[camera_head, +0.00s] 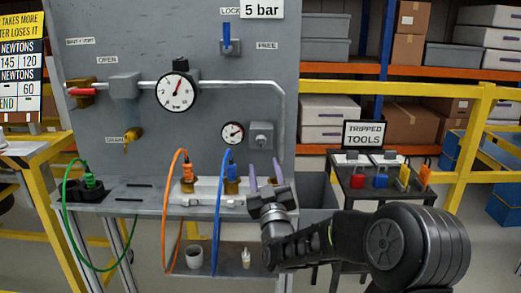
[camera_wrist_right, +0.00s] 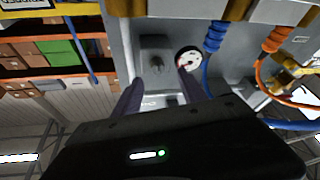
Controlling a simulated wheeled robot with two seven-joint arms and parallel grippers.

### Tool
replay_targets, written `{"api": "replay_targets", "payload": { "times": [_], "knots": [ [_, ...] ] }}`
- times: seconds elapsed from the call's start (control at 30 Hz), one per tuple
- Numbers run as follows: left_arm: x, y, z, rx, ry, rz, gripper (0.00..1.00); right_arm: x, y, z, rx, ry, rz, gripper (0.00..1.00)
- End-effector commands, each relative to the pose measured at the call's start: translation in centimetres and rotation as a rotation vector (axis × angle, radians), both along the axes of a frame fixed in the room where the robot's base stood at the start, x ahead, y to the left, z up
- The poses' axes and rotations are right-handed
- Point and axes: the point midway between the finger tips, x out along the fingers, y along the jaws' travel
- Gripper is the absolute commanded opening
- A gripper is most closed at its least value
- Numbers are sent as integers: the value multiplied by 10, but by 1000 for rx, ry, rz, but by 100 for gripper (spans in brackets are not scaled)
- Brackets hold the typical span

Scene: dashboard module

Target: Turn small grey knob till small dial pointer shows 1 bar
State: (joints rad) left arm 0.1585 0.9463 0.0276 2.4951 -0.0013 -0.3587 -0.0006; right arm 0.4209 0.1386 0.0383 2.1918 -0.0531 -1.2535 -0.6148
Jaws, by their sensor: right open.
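The small grey knob (camera_head: 262,135) sits on a square grey block on the panel. It also shows in the right wrist view (camera_wrist_right: 157,66). The small dial (camera_head: 232,133) is beside it, on its left in the head view; the wrist view also shows the dial (camera_wrist_right: 189,58). Its red and dark pointer marks show, but its scale is too small to read. My right gripper (camera_head: 264,171) is open and empty, its two purple-grey fingers pointing up below the knob, apart from it. My left gripper is out of view.
A large dial (camera_head: 176,92) on a pipe is up left. Orange (camera_head: 168,210) and blue (camera_head: 217,210) hoses hang from fittings left of my right gripper. A shelf (camera_head: 150,200) runs beneath the panel. A yellow rail (camera_head: 400,88) and a tool table stand at right.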

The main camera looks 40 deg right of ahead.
Motion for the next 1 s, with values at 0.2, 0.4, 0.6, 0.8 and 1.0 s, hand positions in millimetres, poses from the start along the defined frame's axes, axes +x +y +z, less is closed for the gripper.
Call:
{"api": "replay_targets", "payload": {
  "times": [0.2,0.4,0.6,0.8,1.0],
  "knots": [
    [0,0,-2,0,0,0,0,-3,-3,7,-17,-18,-13,49],
    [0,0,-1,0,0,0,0,-2,-3,8,-17,-17,-12,49],
    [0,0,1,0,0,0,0,11,-10,14,-16,-17,-12,49],
    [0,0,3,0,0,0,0,37,-24,25,-16,-17,-12,49],
    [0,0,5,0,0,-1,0,57,-34,33,-16,-16,-11,49]
  ]
}}
